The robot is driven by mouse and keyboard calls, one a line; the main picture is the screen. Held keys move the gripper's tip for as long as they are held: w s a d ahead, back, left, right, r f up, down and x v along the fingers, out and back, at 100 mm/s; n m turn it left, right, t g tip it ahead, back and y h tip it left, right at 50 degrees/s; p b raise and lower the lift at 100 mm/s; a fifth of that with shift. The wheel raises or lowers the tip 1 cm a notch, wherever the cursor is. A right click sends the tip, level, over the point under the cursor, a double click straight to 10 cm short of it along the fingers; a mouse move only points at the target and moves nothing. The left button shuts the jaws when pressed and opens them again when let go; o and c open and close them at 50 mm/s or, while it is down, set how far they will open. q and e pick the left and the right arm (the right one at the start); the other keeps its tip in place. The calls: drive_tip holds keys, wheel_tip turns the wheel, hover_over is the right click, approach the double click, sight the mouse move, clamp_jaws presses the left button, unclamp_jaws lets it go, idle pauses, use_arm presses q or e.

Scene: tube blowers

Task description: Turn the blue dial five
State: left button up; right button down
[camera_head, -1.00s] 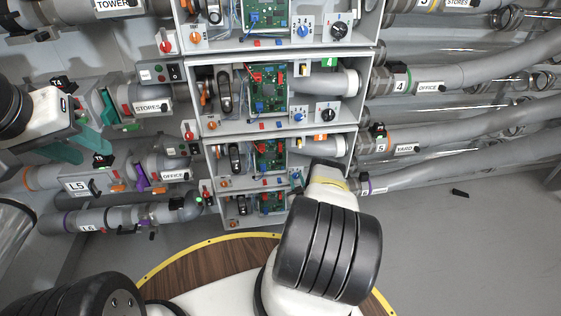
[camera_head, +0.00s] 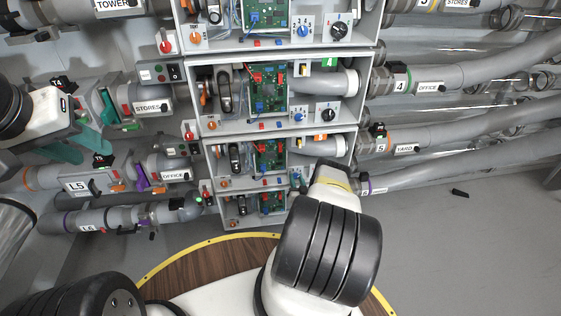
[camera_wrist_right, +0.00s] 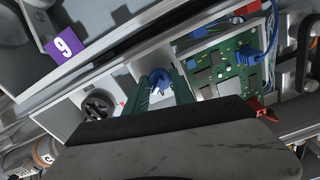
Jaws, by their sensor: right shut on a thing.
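The blue dial (camera_wrist_right: 160,80) is on a white panel beside a black dial (camera_wrist_right: 98,104) and a green circuit board (camera_wrist_right: 226,66). In the right wrist view, the green fingers of my right gripper (camera_wrist_right: 159,88) are shut on it, one on each side.
Stacked grey unit boxes (camera_head: 280,128) hold boards, switches and other dials. A purple label (camera_wrist_right: 64,43) reads upside down as 6. Pipes (camera_head: 470,72) run along both sides.

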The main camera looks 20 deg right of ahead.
drive_tip(key=shift+m, duration=0.6)
drive_tip(key=c, duration=1.1)
unclamp_jaws()
drive_tip(key=shift+o, duration=0.2)
drive_tip(key=v, duration=0.7)
drive_tip(key=shift+s, duration=0.4)
